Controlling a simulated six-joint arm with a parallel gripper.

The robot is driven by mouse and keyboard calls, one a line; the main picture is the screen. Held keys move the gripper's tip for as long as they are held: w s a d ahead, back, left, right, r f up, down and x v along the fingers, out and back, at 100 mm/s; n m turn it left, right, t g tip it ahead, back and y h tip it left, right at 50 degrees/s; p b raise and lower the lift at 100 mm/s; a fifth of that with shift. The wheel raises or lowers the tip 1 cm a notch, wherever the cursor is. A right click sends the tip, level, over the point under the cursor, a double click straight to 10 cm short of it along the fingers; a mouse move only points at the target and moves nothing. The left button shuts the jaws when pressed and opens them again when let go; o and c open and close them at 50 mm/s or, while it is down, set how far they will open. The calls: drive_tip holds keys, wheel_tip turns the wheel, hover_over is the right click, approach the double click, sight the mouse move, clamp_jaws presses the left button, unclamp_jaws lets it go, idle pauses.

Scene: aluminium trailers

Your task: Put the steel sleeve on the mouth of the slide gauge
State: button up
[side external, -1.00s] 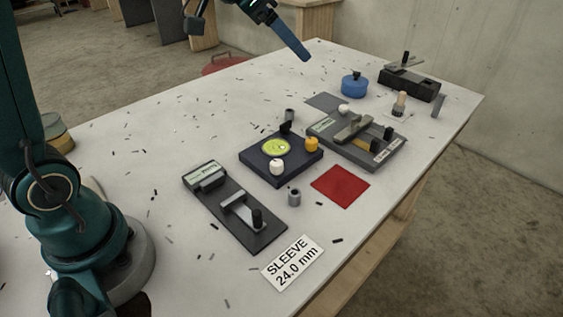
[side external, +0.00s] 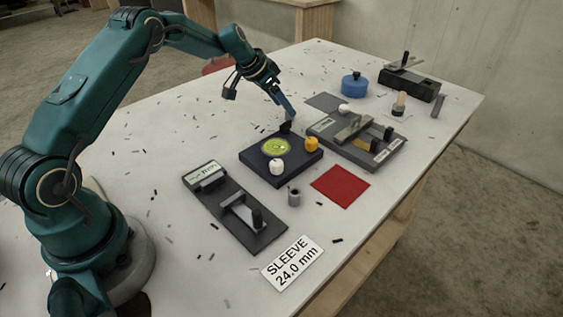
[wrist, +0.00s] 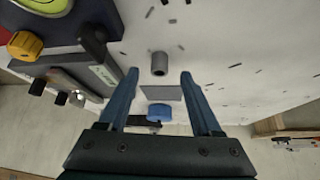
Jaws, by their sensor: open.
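A grey hollow cylinder, apparently the steel sleeve (wrist: 160,63), stands upright between my open fingers in the wrist view; contact is not visible. My gripper (side external: 290,116) is low behind the dark dial box and hides that sleeve in the side view. It also shows in the wrist view (wrist: 158,78). A similar grey sleeve (side external: 294,197) stands in front of the box. A dark gauge base with a display and sliding jaw (side external: 268,236) lies at the front left. Another base with a slide bar (side external: 328,143) lies to the right. I cannot tell for certain which is the slide gauge.
The dial box (side external: 254,165) carries white, yellow and black knobs close to my gripper. A red mat (side external: 341,184), a "SLEEVE 24.0 mm" card (side external: 292,263), a blue round container (side external: 354,86) and a black vise-like tool (side external: 412,84) lie around. The table's left-back area holds only small scraps.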

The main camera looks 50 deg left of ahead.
drive_tip(key=shift+x, duration=1.45)
clamp_jaws()
